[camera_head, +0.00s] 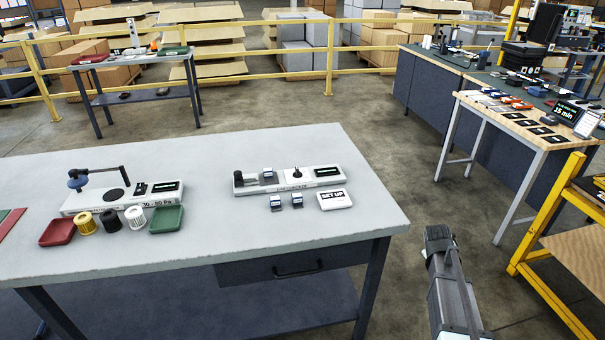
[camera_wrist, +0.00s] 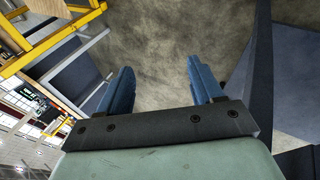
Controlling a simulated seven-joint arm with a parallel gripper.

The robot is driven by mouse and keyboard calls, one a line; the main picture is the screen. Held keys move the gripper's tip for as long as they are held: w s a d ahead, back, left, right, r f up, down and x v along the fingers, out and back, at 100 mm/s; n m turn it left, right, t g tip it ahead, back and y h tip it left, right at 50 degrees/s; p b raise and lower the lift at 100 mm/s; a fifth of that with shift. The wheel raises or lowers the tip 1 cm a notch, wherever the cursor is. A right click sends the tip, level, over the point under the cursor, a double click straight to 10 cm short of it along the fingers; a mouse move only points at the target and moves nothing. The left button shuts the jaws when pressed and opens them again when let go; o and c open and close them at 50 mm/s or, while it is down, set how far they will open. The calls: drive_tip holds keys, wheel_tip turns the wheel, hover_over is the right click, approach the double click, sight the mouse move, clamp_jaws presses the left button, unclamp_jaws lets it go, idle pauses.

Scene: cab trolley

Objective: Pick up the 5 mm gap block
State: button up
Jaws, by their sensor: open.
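Two small grey blocks stand side by side on the grey workbench (camera_head: 200,255), in front of the long white checker device (camera_head: 318,183). They are the left block (camera_head: 276,203) and the right block (camera_head: 297,201). A third similar block (camera_head: 268,175) sits on the device itself. The block labels are too small to read, so I cannot tell which is the 5 mm gap block. My gripper (camera_wrist: 162,85) is open and empty in the wrist view, with floor beyond its blue fingers. In the head view my arm is right of the bench, well away from the blocks.
A white SET UP card (camera_head: 334,200) lies right of the blocks. At the bench's left stand another device (camera_head: 85,203), a red tray (camera_head: 57,232), a green tray (camera_head: 166,218) and several spools. A yellow frame (camera_head: 555,210) stands at the right.

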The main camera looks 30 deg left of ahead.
drive_tip(key=w+a+r+n+t+y, duration=0.15)
drive_tip(key=w+a+r, duration=0.25)
drive_tip(key=a+r, duration=0.7)
drive_tip(key=w+a+r+n+t, duration=0.1)
drive_tip(key=w+a+r+t, duration=0.15)
drive_tip(key=a+r, duration=0.9)
drive_tip(key=s+a+r+m+g+y, duration=0.1)
drive_tip(key=s+a+r+g, duration=0.15)
drive_tip(key=a, duration=0.85)
drive_tip(key=s+a+r+m+g, duration=0.2)
drive_tip(key=a+g, duration=0.1)
drive_tip(key=a, duration=0.8)
drive_tip(key=m+g, duration=0.2)
drive_tip(key=g, duration=0.3)
hover_over(268, 170)
drive_tip(key=shift+n+t+h, duration=0.25)
wheel_tip(268, 170, down, 4)
drive_tip(key=shift+s+f, duration=0.15)
drive_tip(key=shift+f, duration=0.05)
drive_tip(key=shift+w+a+f, duration=0.1)
drive_tip(key=shift+f, duration=1.35)
drive_tip(key=shift+w+f, duration=0.1)
drive_tip(key=shift+f, duration=1.35)
drive_tip(key=shift+c, duration=0.4)
